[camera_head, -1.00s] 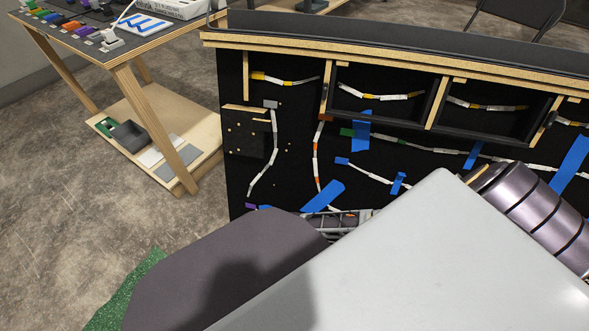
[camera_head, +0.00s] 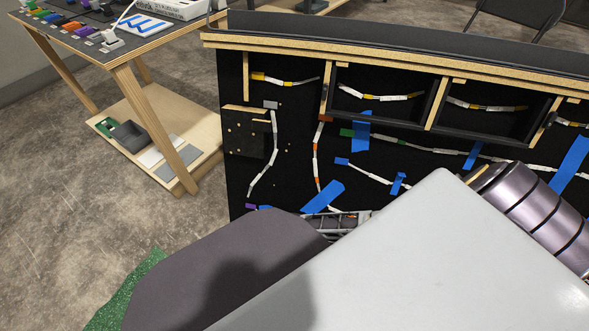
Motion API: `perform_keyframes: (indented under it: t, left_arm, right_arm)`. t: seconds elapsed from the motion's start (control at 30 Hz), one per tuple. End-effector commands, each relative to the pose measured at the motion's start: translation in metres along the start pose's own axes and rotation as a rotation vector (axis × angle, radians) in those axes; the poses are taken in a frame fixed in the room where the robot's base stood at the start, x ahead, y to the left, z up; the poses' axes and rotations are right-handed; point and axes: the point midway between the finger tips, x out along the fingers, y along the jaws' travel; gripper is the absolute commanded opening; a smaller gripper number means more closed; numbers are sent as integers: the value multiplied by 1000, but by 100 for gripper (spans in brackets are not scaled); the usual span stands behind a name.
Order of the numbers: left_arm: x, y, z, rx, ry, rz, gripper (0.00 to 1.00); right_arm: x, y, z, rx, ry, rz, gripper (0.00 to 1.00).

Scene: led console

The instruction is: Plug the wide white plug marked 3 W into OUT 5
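A white plug-like piece (camera_head: 112,42) lies near the front corner of the wooden table at upper left, with a white cable rising from it. Its marking is too small to read, so I cannot tell if it is the 3 W plug. I cannot make out a socket labelled OUT 5. My own body and arm covers hide the lower middle and right. A small metal mechanism (camera_head: 338,222) shows behind them, but I cannot tell what it is.
A black console panel (camera_head: 290,150) with wooden framing, short white cables and blue tape fills the middle and right. Several coloured pieces and a white box (camera_head: 170,10) sit on the table (camera_head: 88,48). Its lower shelf (camera_head: 195,125) holds a dark bin (camera_head: 130,137). Floor at left is clear.

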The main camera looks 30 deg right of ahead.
Motion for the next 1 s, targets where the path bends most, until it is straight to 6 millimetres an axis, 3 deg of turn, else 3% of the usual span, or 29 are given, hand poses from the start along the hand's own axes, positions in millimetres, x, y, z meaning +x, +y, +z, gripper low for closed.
perform_keyframes:
  t: [0.67, 0.7, 0.87, 1.0]
  left_arm:
    - [-1, 0, -13, 7, 17, -1, 33]
    - [-1, 0, -13, 7, 17, 0, 33]
    - [-2, 0, -10, 5, 13, 0, 33]
    - [-2, 1, -6, 3, 6, 0, 33]
  right_arm:
    - [1, 0, -1, 0, 1, 0, 0]
    - [1, 0, -1, 0, 1, 0, 25]
    - [1, 0, -1, 0, 1, 0, 46]
    - [2, 0, 0, 0, 1, 0, 48]
